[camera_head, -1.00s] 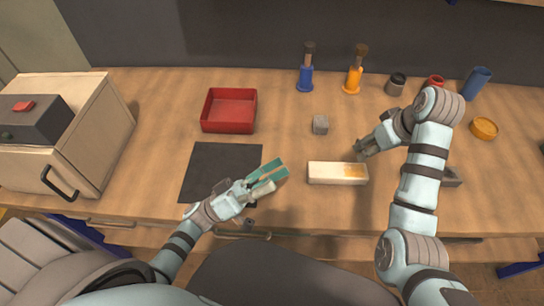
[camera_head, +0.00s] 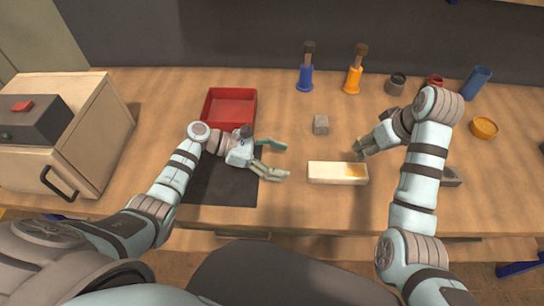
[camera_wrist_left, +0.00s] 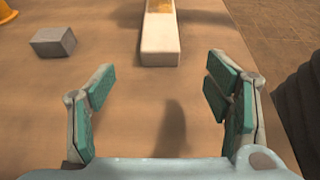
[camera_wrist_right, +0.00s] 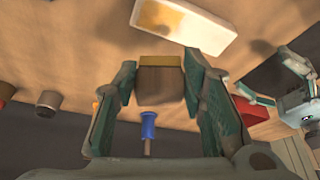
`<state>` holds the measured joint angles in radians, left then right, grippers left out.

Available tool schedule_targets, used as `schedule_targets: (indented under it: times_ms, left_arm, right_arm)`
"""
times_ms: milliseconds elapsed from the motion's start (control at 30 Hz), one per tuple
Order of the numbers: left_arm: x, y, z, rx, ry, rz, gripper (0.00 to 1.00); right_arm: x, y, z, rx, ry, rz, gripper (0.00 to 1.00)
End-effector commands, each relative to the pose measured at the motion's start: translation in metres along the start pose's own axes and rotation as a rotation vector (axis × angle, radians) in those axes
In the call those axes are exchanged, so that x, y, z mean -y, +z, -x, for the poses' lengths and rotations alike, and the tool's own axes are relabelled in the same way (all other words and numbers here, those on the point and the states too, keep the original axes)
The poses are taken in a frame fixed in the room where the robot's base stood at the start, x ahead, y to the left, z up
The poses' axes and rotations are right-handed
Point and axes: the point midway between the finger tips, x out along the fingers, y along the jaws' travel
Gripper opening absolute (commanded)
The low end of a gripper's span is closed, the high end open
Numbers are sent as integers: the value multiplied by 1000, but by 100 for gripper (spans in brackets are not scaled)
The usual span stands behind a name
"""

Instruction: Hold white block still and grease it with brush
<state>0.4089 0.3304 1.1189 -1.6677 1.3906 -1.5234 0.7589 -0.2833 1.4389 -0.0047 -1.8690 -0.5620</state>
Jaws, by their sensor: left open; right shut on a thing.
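The white block (camera_head: 325,173) lies flat on the table with an orange-yellow patch on its right end. It also shows in the left wrist view (camera_wrist_left: 159,42) and at the top of the right wrist view (camera_wrist_right: 208,33). My left gripper (camera_head: 286,160) is open and empty, a little left of the block's left end and apart from it. My right gripper (camera_head: 362,150) is just behind the block's right end. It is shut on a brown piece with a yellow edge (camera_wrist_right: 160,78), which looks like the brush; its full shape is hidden.
A grey cube (camera_head: 320,124) sits behind the block. A red tray (camera_head: 230,126) and dark mat (camera_head: 225,188) are at left. Blue (camera_head: 305,77) and orange (camera_head: 353,79) upright brush-like things stand at the back, with cups to their right.

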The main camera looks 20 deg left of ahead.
Motion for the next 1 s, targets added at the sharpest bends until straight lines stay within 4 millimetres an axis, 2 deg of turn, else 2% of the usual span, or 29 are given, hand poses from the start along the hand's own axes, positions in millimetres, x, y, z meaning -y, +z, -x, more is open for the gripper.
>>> schedule_targets:
  times_ms: [200,400,500,733,1000]
  left_arm:
    - [1,2,-55,6,-3,5,72]
    - [0,2,-92,4,-1,5,72]
    - [1,1,-100,4,-1,4,72]
    - [1,1,-101,3,-1,4,72]
    - [1,1,-101,4,-1,5,30]
  right_arm:
    - [0,0,0,0,0,0,15]
    - [0,0,0,0,0,0,15]
    - [0,0,0,0,0,0,15]
    - [0,0,0,0,0,0,15]
    - [0,0,0,0,0,0,15]
